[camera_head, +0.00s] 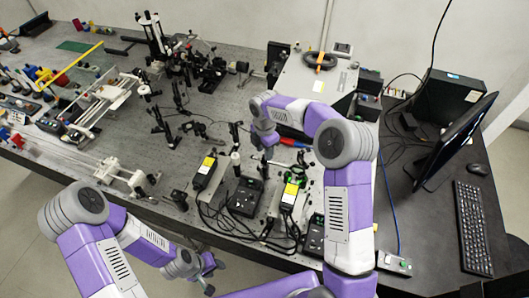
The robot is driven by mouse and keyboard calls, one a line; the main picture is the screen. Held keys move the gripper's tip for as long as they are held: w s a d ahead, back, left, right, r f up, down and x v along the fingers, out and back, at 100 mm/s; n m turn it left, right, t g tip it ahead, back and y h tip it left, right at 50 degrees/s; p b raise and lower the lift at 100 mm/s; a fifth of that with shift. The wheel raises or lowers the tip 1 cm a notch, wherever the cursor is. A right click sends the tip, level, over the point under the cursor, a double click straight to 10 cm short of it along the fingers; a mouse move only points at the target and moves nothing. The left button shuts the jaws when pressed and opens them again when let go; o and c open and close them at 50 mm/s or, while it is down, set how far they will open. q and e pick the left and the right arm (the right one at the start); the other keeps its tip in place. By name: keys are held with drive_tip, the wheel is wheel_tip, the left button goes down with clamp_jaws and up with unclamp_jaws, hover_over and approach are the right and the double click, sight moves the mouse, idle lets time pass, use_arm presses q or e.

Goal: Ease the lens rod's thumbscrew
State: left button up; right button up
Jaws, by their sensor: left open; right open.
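Several black post-mounted optics stand on the grey optical table (212,108). One slim post assembly (235,135) stands just left of my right gripper (267,145). I cannot tell which post is the lens rod, and no thumbscrew can be made out at this size. My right gripper points down over the table, open, with nothing visible between its fingers; it looks apart from the post. My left gripper (207,280) is open and empty, low in the view off the table's front edge.
A grey instrument box (310,90) stands behind my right arm. Black boxes with yellow labels (205,172) and loose cables lie along the front edge. A monitor (450,140) and keyboard (472,228) are at right. Rails and colored parts crowd the left.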

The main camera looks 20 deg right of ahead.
wheel_tip(320, 180, up, 6)
drive_tip(key=shift+f, duration=0.1)
idle(0.6)
